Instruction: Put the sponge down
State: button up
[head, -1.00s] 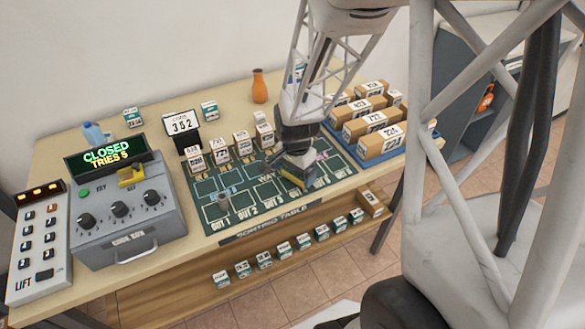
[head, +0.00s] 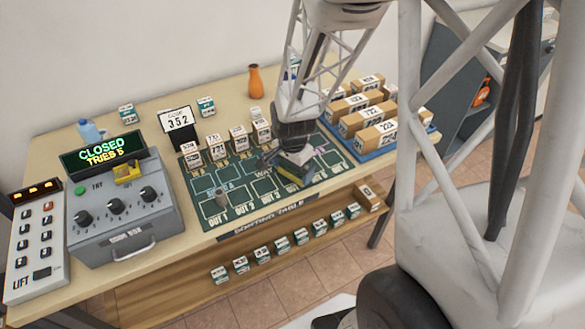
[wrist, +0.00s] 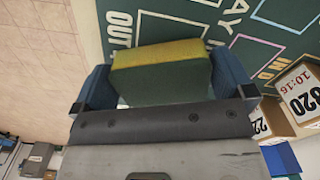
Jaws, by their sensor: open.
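The sponge (wrist: 161,78) is a block with a yellow layer and a dark green layer. In the wrist view it sits between the two blue fingers of my gripper (wrist: 162,84), close to both; whether they touch it I cannot tell. In the head view my gripper (head: 296,160) is low over the right part of the green sorting mat (head: 240,212). The sponge shows as a small yellow edge (head: 291,179) under it, at or just above the mat. My gripper is open around the sponge and partly hides it.
Small numbered boxes (head: 238,139) stand along the mat's back edge. A blue tray (head: 366,158) with cartons is to the right. A grey code box (head: 125,215) and a lift panel (head: 38,240) are at left. The mat's front left is mostly clear.

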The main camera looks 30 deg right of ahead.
aim_at(292, 169)
notch_tip(292, 169, up, 12)
dwell(0.7)
dwell(0.4)
jog(key=s+a+r+n+t, duration=0.1)
jog(key=s+a+r+n, duration=0.4)
jog(key=s, duration=0.3)
jog(key=s+a+r+n+t, duration=0.1)
jog(key=s+a+r+n, duration=0.4)
jog(key=s+r+n, duration=0.3)
jog(key=shift+s+a+t, duration=0.3)
